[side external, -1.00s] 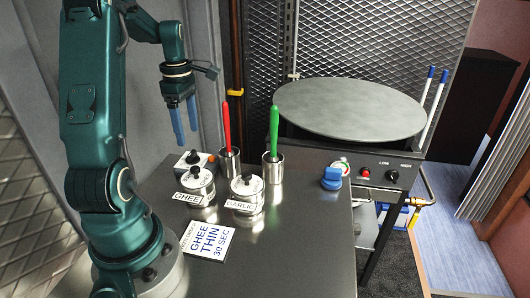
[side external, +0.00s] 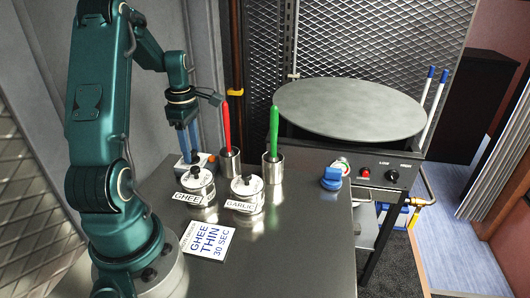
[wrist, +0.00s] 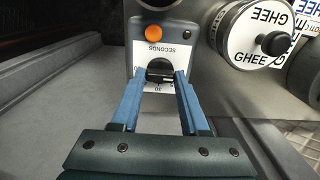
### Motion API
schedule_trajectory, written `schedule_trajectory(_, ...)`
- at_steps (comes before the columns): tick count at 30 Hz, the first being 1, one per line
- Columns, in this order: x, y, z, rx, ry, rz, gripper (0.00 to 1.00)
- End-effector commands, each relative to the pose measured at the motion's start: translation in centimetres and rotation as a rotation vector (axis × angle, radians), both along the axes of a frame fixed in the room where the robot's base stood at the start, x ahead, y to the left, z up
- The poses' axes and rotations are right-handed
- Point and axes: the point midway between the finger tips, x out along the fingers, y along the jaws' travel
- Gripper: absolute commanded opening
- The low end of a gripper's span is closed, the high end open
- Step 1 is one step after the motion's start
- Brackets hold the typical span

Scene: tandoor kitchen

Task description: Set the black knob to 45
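The black knob (wrist: 160,72) is on the white face of a small timer box (wrist: 139,53) marked SECONDS, with an orange button (wrist: 154,33). In the wrist view my gripper (wrist: 160,77) has its blue fingers on either side of the knob, with a narrow gap seeming to show, so it looks open around it. The fingers hide part of the dial; a number shows below the knob, but the knob's setting is not readable. In the side view the timer box (side external: 209,168) stands behind the ghee tin, with my gripper (side external: 190,157) pointing down onto it.
The ghee tin (side external: 199,188) stands close to the timer, the garlic tin (side external: 246,195) beside it. Cups with a red-handled tool (side external: 227,127) and a green-handled tool (side external: 274,130) stand behind. A card (side external: 210,241) lies in front. A griddle (side external: 350,108) is at right.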

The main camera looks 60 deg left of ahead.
Motion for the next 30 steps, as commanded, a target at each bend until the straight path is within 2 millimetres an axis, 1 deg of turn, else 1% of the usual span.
schedule_trajectory(8,-0.01,-0.01,0.04,0.0,0.0,-0.013,0.0)
schedule_trajectory(14,-0.01,-0.01,0.05,0.0,0.0,-0.083,0.0)
schedule_trajectory(20,-0.01,0.0,0.07,-0.001,0.001,-0.226,0.0)
schedule_trajectory(30,-0.01,-0.01,0.09,0.0,0.0,-0.546,0.0)
